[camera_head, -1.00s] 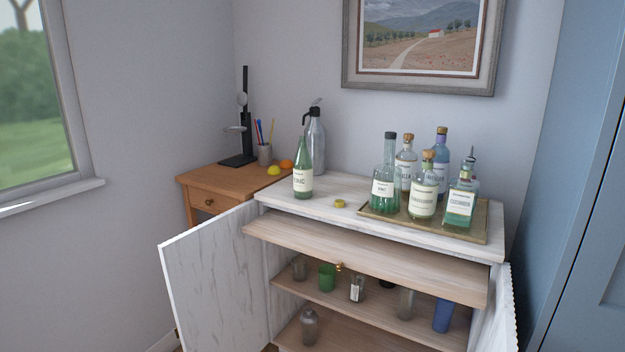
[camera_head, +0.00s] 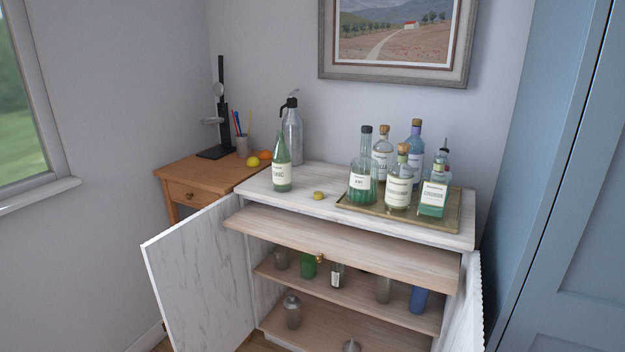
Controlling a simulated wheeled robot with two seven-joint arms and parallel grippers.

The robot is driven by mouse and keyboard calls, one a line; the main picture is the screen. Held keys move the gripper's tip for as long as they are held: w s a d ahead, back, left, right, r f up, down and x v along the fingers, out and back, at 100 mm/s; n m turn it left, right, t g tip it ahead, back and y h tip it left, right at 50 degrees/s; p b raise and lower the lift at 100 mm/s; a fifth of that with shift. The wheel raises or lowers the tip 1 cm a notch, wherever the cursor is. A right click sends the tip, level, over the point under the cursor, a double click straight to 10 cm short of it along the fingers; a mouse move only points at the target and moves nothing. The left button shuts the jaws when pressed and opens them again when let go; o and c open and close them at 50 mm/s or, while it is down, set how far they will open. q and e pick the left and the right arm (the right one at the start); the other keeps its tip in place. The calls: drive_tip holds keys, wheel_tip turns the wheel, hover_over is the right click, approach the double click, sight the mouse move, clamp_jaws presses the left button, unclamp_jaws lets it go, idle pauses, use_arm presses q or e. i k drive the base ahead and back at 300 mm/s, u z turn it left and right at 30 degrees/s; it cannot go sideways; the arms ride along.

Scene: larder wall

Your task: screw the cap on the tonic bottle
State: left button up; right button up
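The tonic bottle (camera_head: 282,164) is green glass with a pale label. It stands upright on the left part of the white marbled cabinet top, with no cap visible on its neck. A small yellow-gold cap (camera_head: 318,195) lies on the cabinet top to the right of the bottle, apart from it and just left of the tray. Neither of my grippers is in view.
A brass-coloured tray (camera_head: 447,226) with several bottles takes up the right of the cabinet top (camera_head: 253,184). A grey siphon (camera_head: 292,135) stands behind the tonic bottle. A pull-out shelf (camera_head: 350,248) juts forward below the top. The left door (camera_head: 205,275) stands open.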

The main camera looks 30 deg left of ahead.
sight(281, 158)
drive_tip(key=u, duration=2.45)
drive_tip(key=i, duration=2.1)
drive_tip(key=z, duration=3.5)
